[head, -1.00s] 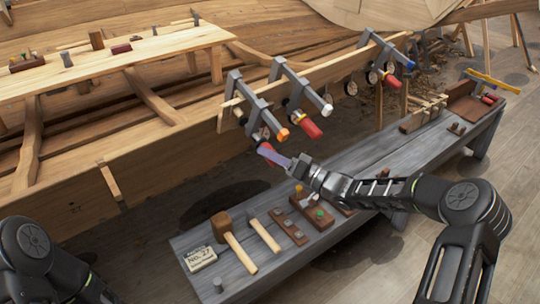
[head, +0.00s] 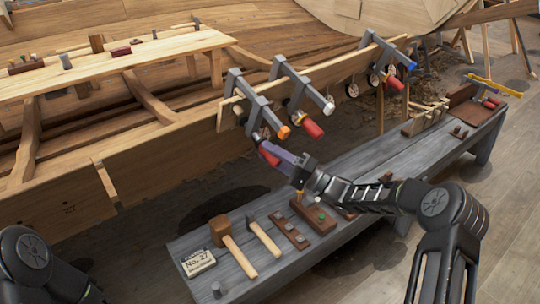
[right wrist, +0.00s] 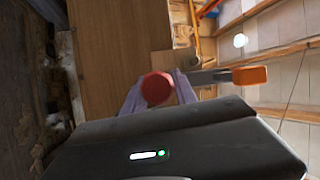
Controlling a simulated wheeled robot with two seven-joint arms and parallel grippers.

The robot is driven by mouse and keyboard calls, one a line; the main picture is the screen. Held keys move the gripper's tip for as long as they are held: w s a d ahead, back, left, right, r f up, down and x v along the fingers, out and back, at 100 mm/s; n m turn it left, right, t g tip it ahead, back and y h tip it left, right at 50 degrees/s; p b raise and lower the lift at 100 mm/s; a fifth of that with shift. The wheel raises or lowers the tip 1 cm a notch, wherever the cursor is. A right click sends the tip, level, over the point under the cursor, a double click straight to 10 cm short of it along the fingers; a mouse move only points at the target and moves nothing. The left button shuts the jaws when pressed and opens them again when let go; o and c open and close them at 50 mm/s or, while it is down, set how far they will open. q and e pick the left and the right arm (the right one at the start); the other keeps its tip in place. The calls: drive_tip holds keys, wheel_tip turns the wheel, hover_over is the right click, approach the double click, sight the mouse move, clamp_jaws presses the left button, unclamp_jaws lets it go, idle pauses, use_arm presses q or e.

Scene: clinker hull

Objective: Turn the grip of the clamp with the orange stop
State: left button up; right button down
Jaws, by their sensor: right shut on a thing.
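The clamp with the orange stop (head: 284,132) is the nearest of the clamps on the plank edge, a grey bar clamp (head: 257,106). Its red grip (head: 265,152) hangs below the bar. In the right wrist view the red grip (right wrist: 157,89) shows end-on as a round red face, with the orange stop (right wrist: 250,75) to its right. My right gripper (head: 275,154) is shut on this red grip, one pale purple finger on each side, partly hiding it in the head view. My left gripper is out of view.
Clamps with a white stop (head: 328,108) and a blue stop (head: 411,67) sit farther along the plank (head: 345,73). The white-stop clamp's red grip (head: 312,129) is close by. A grey bench (head: 345,168) below carries mallets, small blocks and a sign.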

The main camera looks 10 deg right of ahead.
drive_tip(key=shift+f, duration=0.25)
drive_tip(key=c, duration=1.3)
unclamp_jaws()
drive_tip(key=shift+s+d, duration=0.1)
drive_tip(key=o, duration=0.3)
drive_tip(key=shift+r, duration=0.15)
drive_tip(key=shift+o, duration=0.2)
drive_tip(key=v, duration=0.7)
drive_tip(key=shift+s+d+b, duration=0.2)
drive_tip(key=shift+d+b, duration=0.1)
